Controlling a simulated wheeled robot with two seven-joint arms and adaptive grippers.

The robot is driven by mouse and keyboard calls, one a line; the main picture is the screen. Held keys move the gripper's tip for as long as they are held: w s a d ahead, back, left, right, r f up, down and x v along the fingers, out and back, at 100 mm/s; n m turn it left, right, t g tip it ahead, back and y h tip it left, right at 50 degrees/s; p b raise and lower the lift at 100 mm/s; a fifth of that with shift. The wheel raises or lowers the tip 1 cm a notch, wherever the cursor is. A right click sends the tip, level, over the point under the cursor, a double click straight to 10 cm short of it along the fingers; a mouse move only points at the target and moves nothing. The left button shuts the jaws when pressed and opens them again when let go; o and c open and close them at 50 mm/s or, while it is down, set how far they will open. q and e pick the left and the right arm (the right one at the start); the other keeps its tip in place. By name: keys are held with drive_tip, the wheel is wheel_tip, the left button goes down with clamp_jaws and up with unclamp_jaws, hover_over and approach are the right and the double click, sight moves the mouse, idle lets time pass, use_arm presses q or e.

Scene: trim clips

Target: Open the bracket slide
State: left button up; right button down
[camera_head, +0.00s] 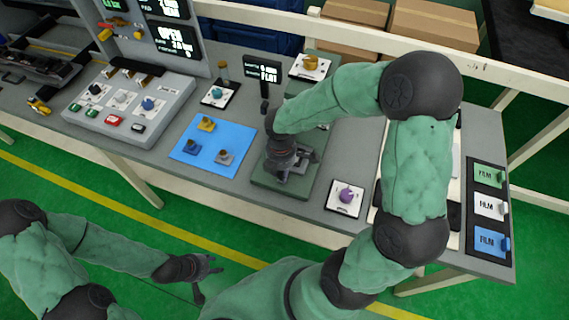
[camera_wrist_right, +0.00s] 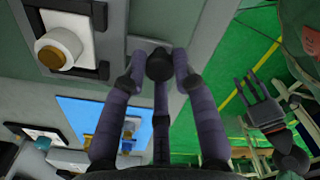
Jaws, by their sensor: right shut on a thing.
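The bracket slide (camera_head: 303,158) is a dark grey fixture on a green base plate (camera_head: 265,183), right of the blue mat. My right gripper (camera_head: 280,172) is down on this fixture from above and partly covers it. In the right wrist view its fingers (camera_wrist_right: 160,68) are close together around a small dark part, shut on it; the exact grip is mostly hidden. My left gripper (camera_head: 205,278) is in front of the table over the floor, empty, with its fingers apart. It also shows in the right wrist view (camera_wrist_right: 262,105).
The blue mat (camera_head: 222,135) holds several small clips. A button panel (camera_head: 130,105) and screens stand at the left. A purple knob (camera_head: 347,195) on a white plate is to the right, before the film boxes (camera_head: 488,207). A small display (camera_head: 266,76) stands behind the slide.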

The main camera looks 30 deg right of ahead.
drive_tip(key=shift+s+a, duration=0.6)
drive_tip(key=shift+a, duration=0.15)
drive_tip(key=c, duration=1)
unclamp_jaws()
wheel_tip(320, 180, up, 12)
